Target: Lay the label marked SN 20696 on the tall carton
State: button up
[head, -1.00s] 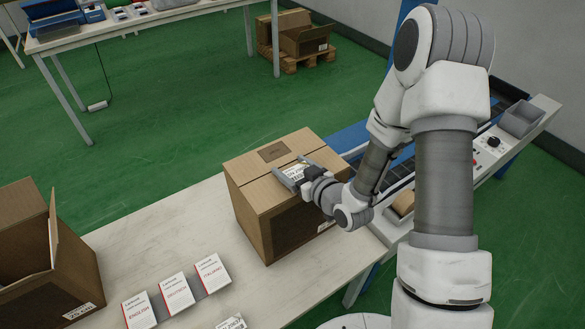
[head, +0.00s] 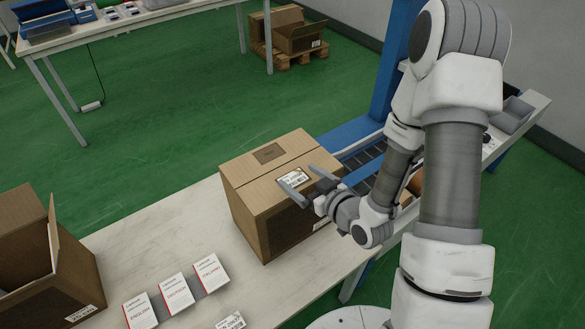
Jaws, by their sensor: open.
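The tall carton (head: 258,195) is a closed brown box standing on the pale table. A white printed label (head: 293,178) lies on its top, near the right front edge; its print is too small to read. My gripper (head: 303,185) is open, with its two grey fingers apart at the carton's right edge beside the label, and it holds nothing. Another white label (head: 231,321) lies on the table at the bottom of the view, partly cut off; its number cannot be read.
Several white booklets (head: 175,293) stand in a row on the table (head: 150,236). An open carton (head: 45,270) is at the left. A conveyor (head: 365,160) runs behind my arm. A second table (head: 150,22) and a pallet with boxes (head: 292,50) stand at the back.

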jog(key=shift+r+p+v, duration=0.25)
jog(key=shift+p+v, duration=2.4)
jog(key=shift+p, duration=0.75)
jog(key=w+d+r+m+g+h, duration=0.1)
jog(key=w+d+r+g+h, duration=0.1)
jog(key=d+r+h, duration=0.45)
jog(key=w+d+r+m+g+h, duration=0.15)
jog(key=d+r, duration=0.25)
jog(key=r, duration=0.5)
jog(key=s+a+r+m+g, duration=0.1)
jog(key=s+r+m, duration=0.1)
jog(key=s+r, duration=0.5)
jog(key=s+a+r+m+g, duration=0.1)
jog(key=s+r+m+g, duration=0.1)
jog(key=s+r, duration=0.5)
jog(key=s, duration=0.5)
jog(key=shift+a, duration=0.3)
